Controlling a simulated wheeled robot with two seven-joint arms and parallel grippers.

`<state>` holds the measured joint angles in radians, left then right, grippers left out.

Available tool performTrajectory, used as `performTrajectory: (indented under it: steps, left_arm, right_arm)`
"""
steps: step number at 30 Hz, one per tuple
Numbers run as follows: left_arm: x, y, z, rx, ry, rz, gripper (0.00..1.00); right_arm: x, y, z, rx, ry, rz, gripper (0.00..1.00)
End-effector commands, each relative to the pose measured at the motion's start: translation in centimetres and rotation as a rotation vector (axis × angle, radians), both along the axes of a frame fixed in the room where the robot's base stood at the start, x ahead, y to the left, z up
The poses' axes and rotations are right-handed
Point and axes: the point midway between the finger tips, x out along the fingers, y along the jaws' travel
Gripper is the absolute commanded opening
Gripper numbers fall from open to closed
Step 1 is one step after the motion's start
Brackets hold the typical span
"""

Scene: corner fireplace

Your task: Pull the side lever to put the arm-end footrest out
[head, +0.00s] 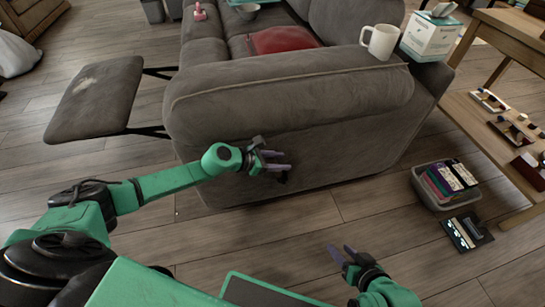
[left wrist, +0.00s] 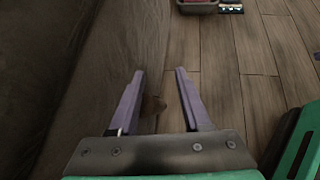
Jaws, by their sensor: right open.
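The grey sofa (head: 300,85) has its near arm-end side facing me. The footrest (head: 98,98) is a grey padded panel held out from the sofa's left front on dark metal brackets. My left gripper (head: 284,160) is beside the sofa's side panel, open. Its parted purple fingers also show in the left wrist view (left wrist: 160,73). A small dark shape shows just under them in the head view and a brownish one between them in the wrist view; I cannot clearly make out the lever. My right gripper (head: 342,251) is open and empty above the floor.
A white mug (head: 381,42) and a tissue box (head: 430,36) stand on the sofa's arm. A red cushion (head: 284,40) lies on the seat. A grey bin (head: 446,184) and a wooden table (head: 500,128) are at the right. Wood floor lies open in front of the sofa.

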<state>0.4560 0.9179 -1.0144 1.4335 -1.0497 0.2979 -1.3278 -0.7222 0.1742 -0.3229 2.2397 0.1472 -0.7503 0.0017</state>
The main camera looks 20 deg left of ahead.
Motion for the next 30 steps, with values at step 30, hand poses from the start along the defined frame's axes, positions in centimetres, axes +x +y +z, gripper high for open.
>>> performTrajectory:
  steps: [30]
  left_arm:
    - [-4.0,4.1,0.8,0.008,0.01,0.001,0.46]
  right_arm:
    - [-0.3,-1.0,-1.8,-0.039,0.052,0.002,0.5]
